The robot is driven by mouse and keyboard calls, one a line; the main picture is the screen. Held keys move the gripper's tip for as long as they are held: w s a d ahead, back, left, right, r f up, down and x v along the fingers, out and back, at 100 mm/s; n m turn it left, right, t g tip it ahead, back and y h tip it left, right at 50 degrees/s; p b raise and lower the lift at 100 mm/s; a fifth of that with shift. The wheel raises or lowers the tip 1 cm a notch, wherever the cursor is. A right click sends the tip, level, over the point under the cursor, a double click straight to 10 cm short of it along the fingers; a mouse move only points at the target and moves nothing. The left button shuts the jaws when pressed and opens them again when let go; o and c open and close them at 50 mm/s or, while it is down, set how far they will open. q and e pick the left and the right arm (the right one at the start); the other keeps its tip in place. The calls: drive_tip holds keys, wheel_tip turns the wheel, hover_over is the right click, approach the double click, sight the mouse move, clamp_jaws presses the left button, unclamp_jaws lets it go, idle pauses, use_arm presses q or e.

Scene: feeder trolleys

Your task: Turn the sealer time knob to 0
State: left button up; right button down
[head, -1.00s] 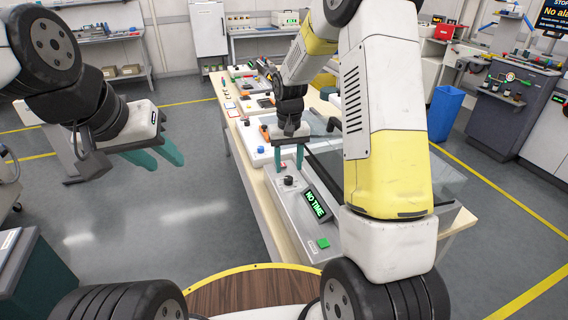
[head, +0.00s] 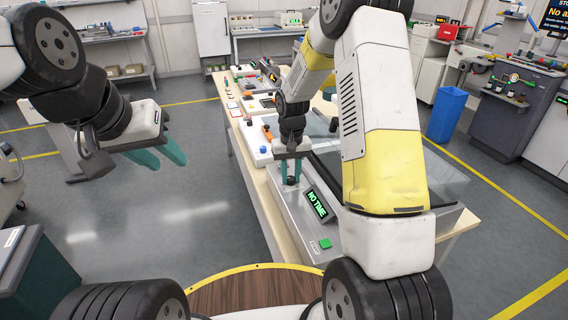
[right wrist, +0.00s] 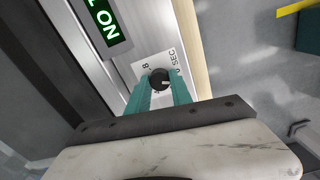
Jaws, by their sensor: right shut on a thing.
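The sealer time knob (head: 291,182) is a small black round knob on the grey front panel of the sealer (head: 285,211). In the right wrist view the knob (right wrist: 158,76) shows a light pointer mark toward its right side, with a printed 8 and SEC beside it. My right gripper (head: 291,178) points down with its teal fingers on either side of the knob and is shut on it. The fingers partly hide the dial. My left gripper (head: 166,157) is open and empty over the floor at the left.
A green button (head: 325,243) sits on the panel in front of the display. Other devices with knobs stand further back on the wooden table (head: 236,128). A blue bin (head: 446,113) stands on the floor at the right.

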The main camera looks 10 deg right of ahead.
sight(291, 178)
drive_tip(key=n, duration=0.4)
drive_tip(key=shift+n, duration=0.3)
drive_tip(key=c, duration=1.1)
unclamp_jaws()
drive_tip(key=shift+c, duration=0.2)
drive_tip(key=shift+r, duration=0.1)
wheel_tip(291, 178, up, 8)
drive_tip(key=shift+f, duration=0.25)
drive_tip(key=shift+r, duration=0.1)
